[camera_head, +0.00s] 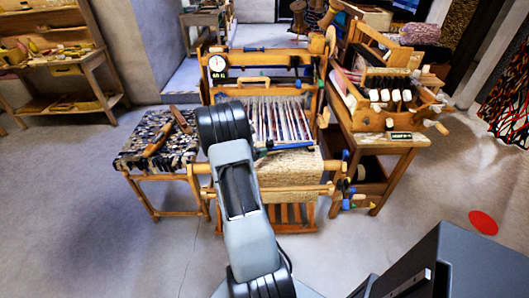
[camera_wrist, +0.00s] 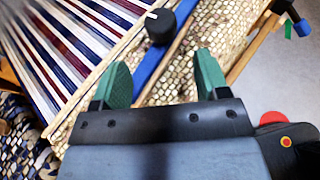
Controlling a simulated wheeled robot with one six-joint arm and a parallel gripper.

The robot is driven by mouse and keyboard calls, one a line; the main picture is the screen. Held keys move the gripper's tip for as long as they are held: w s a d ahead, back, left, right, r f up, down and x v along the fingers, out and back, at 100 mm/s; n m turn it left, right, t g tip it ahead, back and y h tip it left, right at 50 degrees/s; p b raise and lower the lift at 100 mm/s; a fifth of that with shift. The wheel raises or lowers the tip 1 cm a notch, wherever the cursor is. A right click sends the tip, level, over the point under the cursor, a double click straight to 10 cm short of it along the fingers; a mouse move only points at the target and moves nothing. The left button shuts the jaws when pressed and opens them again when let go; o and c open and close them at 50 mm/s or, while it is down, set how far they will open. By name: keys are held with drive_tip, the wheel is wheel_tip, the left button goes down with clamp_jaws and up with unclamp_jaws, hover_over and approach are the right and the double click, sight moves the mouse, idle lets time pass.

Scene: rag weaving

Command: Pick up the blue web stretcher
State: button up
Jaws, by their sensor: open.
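The blue web stretcher (camera_wrist: 150,68) is a narrow blue bar with a black knob (camera_wrist: 160,26). In the wrist view it runs diagonally over the woven cloth (camera_wrist: 215,32), through the space between my fingers. In the head view the stretcher (camera_head: 292,148) lies across the cloth on the loom, its left end near my arm. My gripper (camera_wrist: 162,78) is open, with one green finger on each side of the bar. I cannot tell whether either finger touches it.
The loom's striped warp threads (camera_wrist: 65,40) lie to the left in the wrist view. A bench (camera_head: 150,160) with a dark woven seat stands left of the loom. A wooden table (camera_head: 375,142) with a smaller loom stands to the right.

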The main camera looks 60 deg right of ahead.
sight(268, 145)
drive_tip(key=shift+p+x, duration=0.35)
drive_tip(key=shift+x, duration=3.25)
drive_tip(key=shift+s+r, duration=0.1)
drive_tip(key=shift+s, duration=0.05)
drive_tip(key=shift+a, duration=0.1)
drive_tip(key=c, duration=1.1)
